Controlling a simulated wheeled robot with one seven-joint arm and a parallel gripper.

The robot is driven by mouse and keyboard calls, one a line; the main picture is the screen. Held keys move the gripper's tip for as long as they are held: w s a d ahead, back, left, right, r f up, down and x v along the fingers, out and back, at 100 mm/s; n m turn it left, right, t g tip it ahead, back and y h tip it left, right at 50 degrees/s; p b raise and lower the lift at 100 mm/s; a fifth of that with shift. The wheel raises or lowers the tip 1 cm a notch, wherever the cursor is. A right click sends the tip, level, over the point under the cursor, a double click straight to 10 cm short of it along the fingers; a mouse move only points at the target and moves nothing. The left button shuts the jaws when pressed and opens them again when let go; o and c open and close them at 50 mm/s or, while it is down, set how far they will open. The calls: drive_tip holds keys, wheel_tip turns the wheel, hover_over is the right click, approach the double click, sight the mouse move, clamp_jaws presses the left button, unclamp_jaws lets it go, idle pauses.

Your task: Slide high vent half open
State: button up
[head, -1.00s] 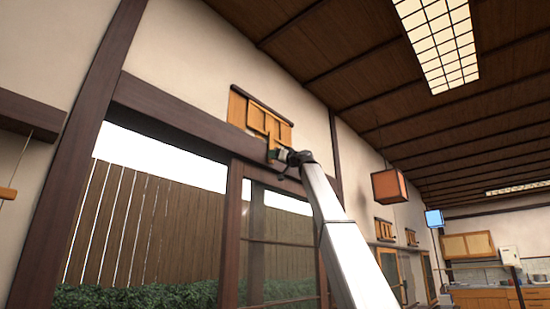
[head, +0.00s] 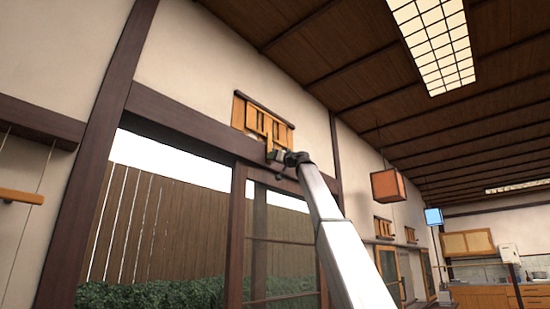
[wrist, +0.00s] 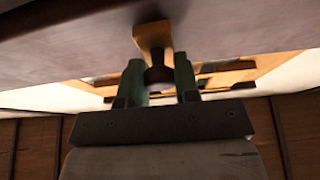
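The high vent (head: 236,112) is a small orange-wood frame with slatted panels, set in the pale wall above the dark beam. A wooden handle (head: 269,139) hangs below its panels; it also shows in the wrist view (wrist: 153,38). My gripper (head: 273,155) is at the lower end of this handle, just under the vent. The fingers partly hide the handle's end. The wrist view is blurred, and how far the panel stands open is hard to tell.
A dark beam (head: 185,122) runs under the vent, close to my gripper. Windows with dark posts (head: 236,235) are below. A wooden bar (head: 20,196) hangs on cords at left.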

drive_tip(key=o, duration=0.4)
drive_tip(key=shift+s, duration=0.1)
drive_tip(key=v, duration=1)
drive_tip(key=shift+d+f, duration=0.25)
drive_tip(key=shift+s, duration=0.15)
